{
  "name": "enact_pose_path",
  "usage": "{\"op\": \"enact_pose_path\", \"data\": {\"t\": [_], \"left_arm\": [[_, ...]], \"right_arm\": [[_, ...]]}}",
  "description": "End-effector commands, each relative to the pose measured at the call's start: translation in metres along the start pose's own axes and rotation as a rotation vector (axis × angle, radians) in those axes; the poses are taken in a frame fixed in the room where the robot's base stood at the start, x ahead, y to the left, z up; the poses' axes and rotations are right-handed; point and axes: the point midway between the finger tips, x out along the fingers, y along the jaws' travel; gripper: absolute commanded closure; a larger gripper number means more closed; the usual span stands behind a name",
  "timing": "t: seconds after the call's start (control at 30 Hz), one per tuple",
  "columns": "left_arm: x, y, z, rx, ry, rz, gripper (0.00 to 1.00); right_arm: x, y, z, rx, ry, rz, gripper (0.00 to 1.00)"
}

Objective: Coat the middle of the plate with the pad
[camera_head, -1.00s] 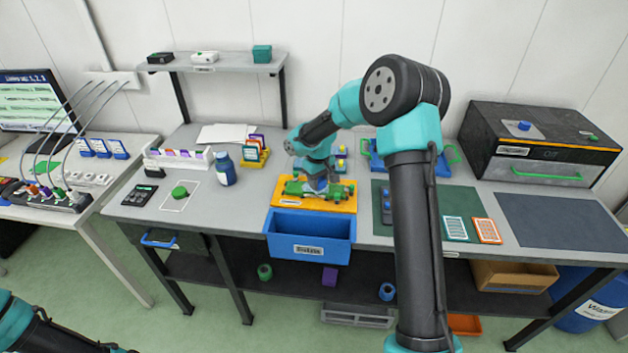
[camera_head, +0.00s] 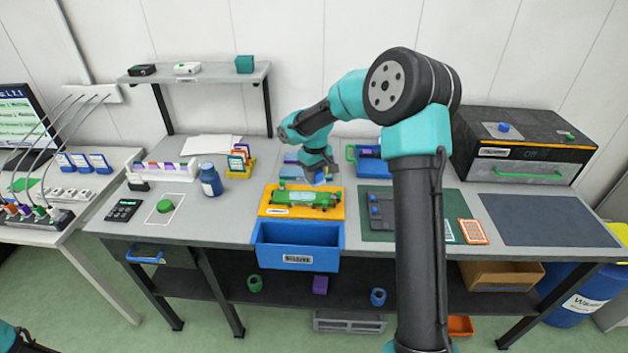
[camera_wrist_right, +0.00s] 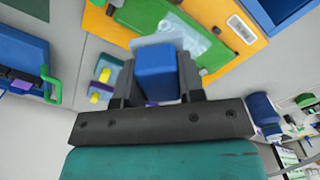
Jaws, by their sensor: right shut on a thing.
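A green plate (camera_head: 308,199) lies in an orange holder (camera_head: 268,205) at the front middle of the bench. In the right wrist view the plate (camera_wrist_right: 140,14) has a pale, glossy patch on its middle. My right gripper (camera_head: 318,177) is just behind the plate, over the holder's back edge. It is shut on the pad, whose blue grip (camera_wrist_right: 156,72) stands between the fingers in the right wrist view. A pale flat part shows at the pad's far end; I cannot tell if it touches anything. My left gripper is out of view.
A blue bin (camera_head: 297,246) sits in front of the holder. A blue tray with green handles (camera_head: 362,152) is behind right, and a dark green mat (camera_head: 410,232) is right. A blue bottle (camera_head: 211,180) and a card rack (camera_head: 240,160) stand left.

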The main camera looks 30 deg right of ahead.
Motion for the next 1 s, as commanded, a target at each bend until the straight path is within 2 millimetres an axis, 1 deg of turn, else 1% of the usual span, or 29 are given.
{"op": "enact_pose_path", "data": {"t": [0.1,0.3,0.8,1.0], "left_arm": [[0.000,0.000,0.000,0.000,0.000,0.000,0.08],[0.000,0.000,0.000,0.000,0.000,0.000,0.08],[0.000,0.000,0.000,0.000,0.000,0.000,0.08],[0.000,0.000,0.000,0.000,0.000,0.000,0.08]], "right_arm": [[-0.010,0.001,0.000,0.001,0.001,0.001,0.83],[-0.016,0.001,0.001,0.002,0.000,0.000,0.83],[-0.016,0.001,0.001,0.001,0.000,0.000,0.83],[-0.011,-0.007,0.003,-0.041,-0.002,0.001,0.83]]}}
